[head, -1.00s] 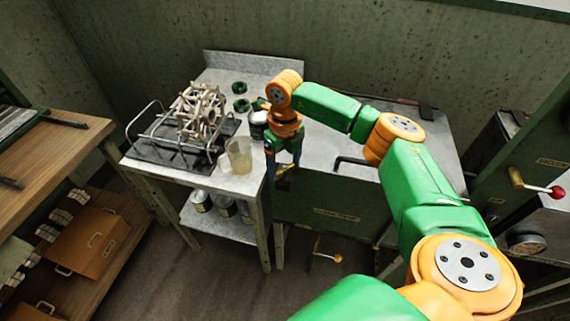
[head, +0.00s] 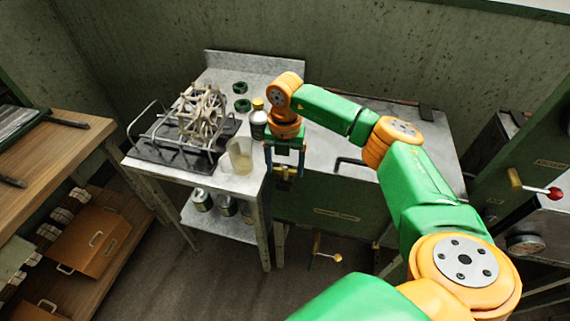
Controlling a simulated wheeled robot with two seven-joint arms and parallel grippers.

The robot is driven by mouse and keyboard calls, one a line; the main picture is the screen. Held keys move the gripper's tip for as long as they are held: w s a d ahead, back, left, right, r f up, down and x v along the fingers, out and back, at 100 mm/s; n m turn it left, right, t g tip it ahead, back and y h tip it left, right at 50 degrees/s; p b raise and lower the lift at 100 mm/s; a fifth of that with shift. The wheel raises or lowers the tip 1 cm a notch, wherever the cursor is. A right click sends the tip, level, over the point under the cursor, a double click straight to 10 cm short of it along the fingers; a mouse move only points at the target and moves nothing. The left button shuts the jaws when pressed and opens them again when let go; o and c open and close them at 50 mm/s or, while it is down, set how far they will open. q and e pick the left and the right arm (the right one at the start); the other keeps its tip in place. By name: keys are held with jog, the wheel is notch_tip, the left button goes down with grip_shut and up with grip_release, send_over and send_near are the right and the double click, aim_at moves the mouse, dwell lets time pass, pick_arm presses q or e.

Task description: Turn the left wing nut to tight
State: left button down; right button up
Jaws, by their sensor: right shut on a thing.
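The left wing nut (head: 285,172) is a small brass-coloured piece at the upper left of the green basin front (head: 335,205). My right gripper (head: 286,172) reaches down to it from above, with its fingers on either side, and is shut on it. The fingers and wrist hide much of the nut, so its exact angle is hard to tell. My left gripper is not in view.
A metal side table (head: 232,183) stands left of the basin. It bears a wire-framed reel (head: 200,115), a clear beaker (head: 241,156), a dark jar (head: 258,124) and green rings (head: 242,105). A brass tap handle (head: 330,257) sticks out below the basin.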

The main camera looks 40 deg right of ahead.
aim_at(285, 167)
jog(key=shift+w+r+m, duration=0.1)
jog(key=shift+m, duration=0.6)
jog(key=o, duration=1.2)
jog(key=shift+d, duration=0.1)
notch_tip(285, 167, up, 6)
jog(key=shift+r+b, duration=0.2)
jog(key=shift+b, duration=0.8)
jog(key=shift+r, duration=0.3)
